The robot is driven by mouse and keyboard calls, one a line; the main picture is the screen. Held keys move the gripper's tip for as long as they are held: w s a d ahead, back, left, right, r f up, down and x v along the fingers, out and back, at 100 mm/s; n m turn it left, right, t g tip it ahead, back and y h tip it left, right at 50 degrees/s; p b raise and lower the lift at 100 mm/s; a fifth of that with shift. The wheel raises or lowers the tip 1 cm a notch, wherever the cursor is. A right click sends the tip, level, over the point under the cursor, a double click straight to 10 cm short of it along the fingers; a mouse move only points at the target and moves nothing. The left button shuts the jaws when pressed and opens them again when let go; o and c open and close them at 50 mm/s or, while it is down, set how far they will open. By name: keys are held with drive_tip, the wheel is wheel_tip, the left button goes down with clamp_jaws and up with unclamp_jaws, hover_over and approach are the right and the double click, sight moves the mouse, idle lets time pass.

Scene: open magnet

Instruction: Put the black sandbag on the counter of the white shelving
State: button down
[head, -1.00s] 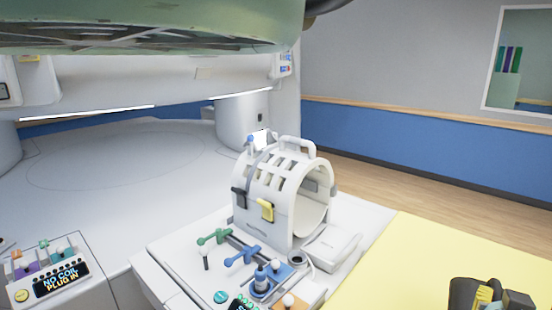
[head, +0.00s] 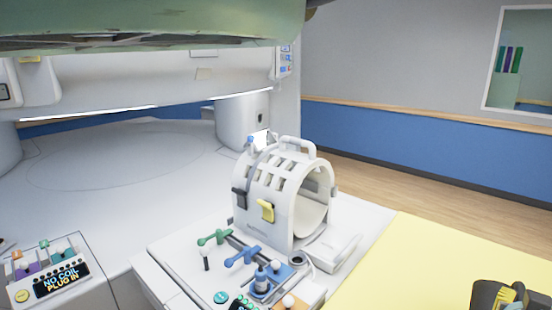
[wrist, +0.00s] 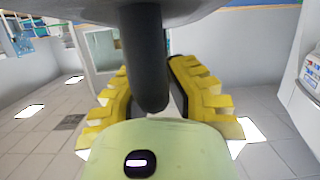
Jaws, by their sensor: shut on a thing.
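My gripper (wrist: 156,85) has yellow ridged fingers with dark inner pads. In the wrist view they are closed on both sides of a long, dark, round-ended shape, which looks like the black sandbag (wrist: 145,50). Its upper end runs under a large grey form at the top edge, so its full outline is hidden. In the head view only a small dark and yellow part of my gripper (head: 502,296) shows at the bottom right corner, cut off by the frame. The white shelving and its counter cannot be made out clearly; shelf-like units (wrist: 22,35) show small at the wrist view's upper left.
In the head view a white ring-shaped coil (head: 285,195) stands on the white scanner table (head: 175,255), beside green and blue levers. A pale yellow surface (head: 430,265) lies to its right. Wooden floor (head: 400,185) is free beyond. The wrist view shows open tiled floor (wrist: 45,125).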

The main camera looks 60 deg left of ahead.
drive_tip(key=w+d+r+m+h, duration=0.1)
drive_tip(key=w+d+m+h, duration=0.3)
drive_tip(key=d, duration=0.3)
drive_tip(key=s+r+p, duration=0.3)
drive_tip(key=r+p, duration=1.4)
drive_tip(key=p, duration=0.2)
drive_tip(key=s+r+n+p, duration=0.1)
drive_tip(key=s+r+p, duration=0.2)
drive_tip(key=r+p, duration=1.5)
drive_tip(key=shift+s+r+t+p, duration=0.15)
drive_tip(key=shift+s+t+p, duration=0.2)
drive_tip(key=shift+p, duration=0.35)
drive_tip(key=shift+w, duration=0.1)
